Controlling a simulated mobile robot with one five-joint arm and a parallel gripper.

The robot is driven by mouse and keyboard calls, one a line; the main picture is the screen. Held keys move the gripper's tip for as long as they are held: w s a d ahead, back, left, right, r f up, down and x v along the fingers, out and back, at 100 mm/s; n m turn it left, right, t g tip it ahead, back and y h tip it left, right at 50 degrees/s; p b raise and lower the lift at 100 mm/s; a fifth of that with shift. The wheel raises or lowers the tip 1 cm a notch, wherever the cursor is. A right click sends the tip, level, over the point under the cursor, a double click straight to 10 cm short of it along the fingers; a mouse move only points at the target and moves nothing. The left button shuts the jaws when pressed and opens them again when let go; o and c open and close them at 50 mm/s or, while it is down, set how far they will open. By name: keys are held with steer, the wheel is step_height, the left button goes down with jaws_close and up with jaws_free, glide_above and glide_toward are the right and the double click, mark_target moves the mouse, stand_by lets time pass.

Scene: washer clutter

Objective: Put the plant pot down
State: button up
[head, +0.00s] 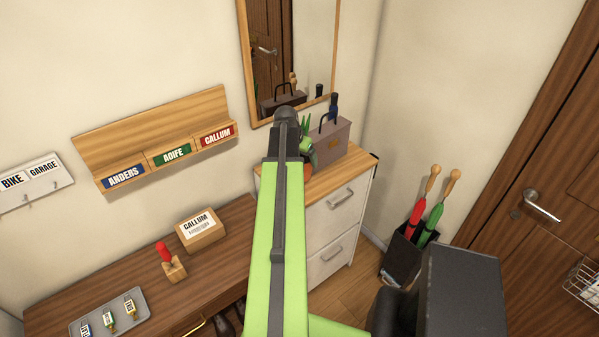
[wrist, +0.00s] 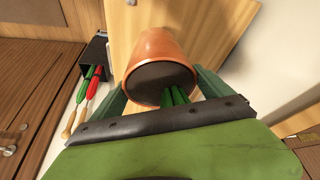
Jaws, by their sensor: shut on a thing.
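The plant pot (wrist: 160,50) is orange terracotta with dark soil, and green leaves (wrist: 178,96) grow from it. In the wrist view my gripper (wrist: 162,86) is shut on it, one green finger on each side. In the head view only a sliver of the pot (head: 308,172) and some leaves (head: 306,128) show beside my arm, over the left part of the white cabinet's wooden top (head: 350,164). My arm hides the rest. I cannot tell whether the pot's base touches the top.
A grey-brown toolbox (head: 332,140) stands on the cabinet top, close right of the pot. A mirror (head: 300,50) hangs behind. A dark stand (head: 402,255) with red and green umbrellas is right of the cabinet. The wooden desk (head: 120,262) at left holds a small box (head: 201,230).

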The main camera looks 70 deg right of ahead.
steer(key=shift+w+d+f, duration=0.2)
steer(key=shift+w, duration=0.1)
step_height(320, 180, down, 4)
steer(key=b, duration=0.4)
steer(key=shift+f, duration=0.15)
steer(key=shift+r, duration=0.2)
steer(key=shift+f, duration=0.15)
steer(key=o, duration=1.8)
steer(key=p+v, duration=1.1)
steer(key=v, duration=0.1)
steer(key=shift+r, duration=0.35)
steer(key=shift+f, duration=0.15)
